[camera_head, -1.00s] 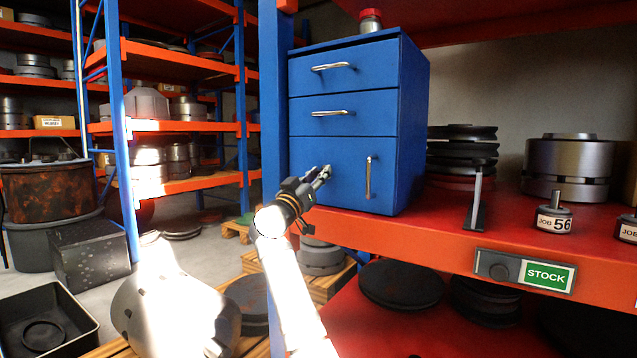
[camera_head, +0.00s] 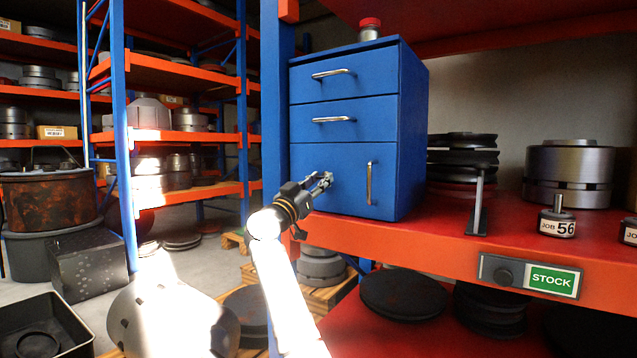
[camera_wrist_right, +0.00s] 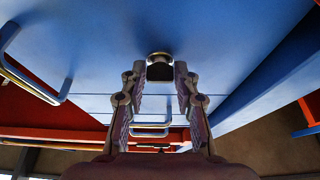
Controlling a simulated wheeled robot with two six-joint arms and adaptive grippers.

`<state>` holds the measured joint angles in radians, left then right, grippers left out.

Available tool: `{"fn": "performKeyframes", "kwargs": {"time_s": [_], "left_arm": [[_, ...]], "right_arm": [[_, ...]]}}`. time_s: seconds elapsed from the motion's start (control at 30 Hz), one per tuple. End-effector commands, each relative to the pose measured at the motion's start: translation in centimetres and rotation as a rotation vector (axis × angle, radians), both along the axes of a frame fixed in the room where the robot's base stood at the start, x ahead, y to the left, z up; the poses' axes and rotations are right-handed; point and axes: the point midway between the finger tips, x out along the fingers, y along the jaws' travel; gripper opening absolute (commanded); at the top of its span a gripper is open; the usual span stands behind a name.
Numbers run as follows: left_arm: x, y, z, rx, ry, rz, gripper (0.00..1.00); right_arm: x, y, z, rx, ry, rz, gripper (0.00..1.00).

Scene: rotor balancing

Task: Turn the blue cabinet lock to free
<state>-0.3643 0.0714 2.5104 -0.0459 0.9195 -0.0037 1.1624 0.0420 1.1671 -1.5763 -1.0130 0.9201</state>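The blue cabinet (camera_head: 345,165) stands on the red shelf, with two drawers above a door that has an upright handle (camera_head: 369,183). My right gripper (camera_head: 326,181) is at the left part of this door. In the right wrist view, a small round lock knob (camera_wrist_right: 160,58) with a bright rim and dark face sits on the blue door. The right gripper's open fingers (camera_wrist_right: 160,78) stand either side of the knob, with gaps visible. I cannot tell whether either fingertip touches it. In the head view the gripper hides the lock. My left gripper is not in view.
A red-capped jar (camera_head: 370,29) stands on the cabinet. A blue rack post (camera_head: 277,110) rises just left of it. Dark discs (camera_head: 462,160), a metal stand and a JOB 56 piece (camera_head: 556,222) are to the right. A STOCK sign (camera_head: 552,280) is on the shelf edge.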

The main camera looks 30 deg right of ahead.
Motion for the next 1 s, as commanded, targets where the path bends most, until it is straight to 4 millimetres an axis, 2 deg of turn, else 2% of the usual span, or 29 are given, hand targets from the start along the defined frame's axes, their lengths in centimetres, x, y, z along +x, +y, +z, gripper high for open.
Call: {"fn": "performKeyframes", "kwargs": {"time_s": [0.03,0.1,0.13,0.47,0.57,0.8,1.0], "left_arm": [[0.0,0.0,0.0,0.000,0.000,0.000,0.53],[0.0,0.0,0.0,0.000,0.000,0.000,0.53],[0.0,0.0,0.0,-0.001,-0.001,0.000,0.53],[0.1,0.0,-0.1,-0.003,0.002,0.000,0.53],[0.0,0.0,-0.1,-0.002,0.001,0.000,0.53],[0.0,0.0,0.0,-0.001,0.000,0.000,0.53],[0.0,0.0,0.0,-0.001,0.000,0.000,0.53]], "right_arm": [[0.0,0.0,0.0,0.000,0.000,0.000,0.40],[0.0,0.0,0.0,0.000,0.001,0.000,0.50],[0.0,0.0,0.0,0.000,0.001,0.000,0.51],[-0.1,0.4,-0.2,-0.001,0.002,0.001,0.51],[-0.6,1.8,-0.8,-0.001,0.001,0.004,0.51],[-2.7,6.8,-3.2,0.002,0.003,0.004,0.51],[-3.8,9.6,-4.4,0.000,0.002,0.002,0.51]]}}
